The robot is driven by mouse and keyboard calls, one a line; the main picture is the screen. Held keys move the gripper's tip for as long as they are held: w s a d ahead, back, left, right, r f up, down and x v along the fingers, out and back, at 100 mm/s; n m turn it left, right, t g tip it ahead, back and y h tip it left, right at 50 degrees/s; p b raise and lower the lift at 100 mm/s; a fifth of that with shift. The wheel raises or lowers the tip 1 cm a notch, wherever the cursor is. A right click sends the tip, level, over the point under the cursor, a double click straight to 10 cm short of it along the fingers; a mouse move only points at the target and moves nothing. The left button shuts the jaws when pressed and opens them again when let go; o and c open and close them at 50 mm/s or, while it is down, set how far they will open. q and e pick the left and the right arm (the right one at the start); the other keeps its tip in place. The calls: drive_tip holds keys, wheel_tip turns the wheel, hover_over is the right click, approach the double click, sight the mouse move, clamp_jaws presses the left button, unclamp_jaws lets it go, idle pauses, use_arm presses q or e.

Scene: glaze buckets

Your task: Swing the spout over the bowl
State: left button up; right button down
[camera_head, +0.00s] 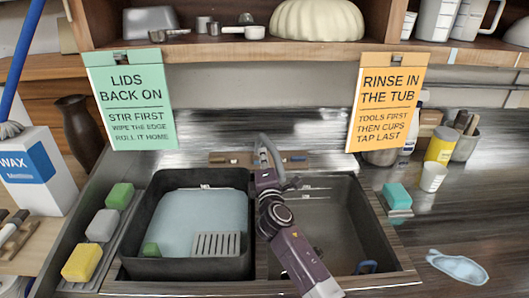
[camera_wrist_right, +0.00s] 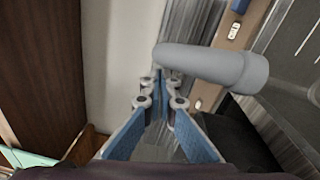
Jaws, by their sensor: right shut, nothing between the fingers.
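The grey tap spout (camera_head: 268,150) stands at the back of the sink, near the divider between the two bowls. It shows large in the right wrist view (camera_wrist_right: 215,68). My right gripper (camera_head: 266,178) is at the spout, above the divider. Its blue fingers (camera_wrist_right: 159,82) are shut with nothing between them, and their tips lie close beside the spout's bent end. I cannot tell whether they touch it. The right sink bowl (camera_head: 335,222) is bare metal. A black tub (camera_head: 133,235) with pale water fills the left side. My left gripper is out of view.
A green sign (camera_head: 131,100) and an orange sign (camera_head: 388,102) hang from the shelf (camera_head: 300,50) above. Sponges (camera_head: 102,225) lie left of the tub. A teal sponge (camera_head: 396,195) and a white cup (camera_head: 432,177) stand right of the sink.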

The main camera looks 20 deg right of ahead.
sight(278, 153)
drive_tip(key=shift+d, duration=0.15)
drive_tip(key=shift+d+r+p, duration=0.1)
drive_tip(key=shift+d+p, duration=0.45)
drive_tip(key=shift+d, duration=0.55)
drive_tip(key=shift+d+n+y+p, duration=0.35)
drive_tip(key=shift+n+y, duration=0.05)
drive_tip(key=shift+y, duration=0.2)
drive_tip(key=shift+d+y, duration=0.3)
drive_tip(key=shift+d, duration=0.65)
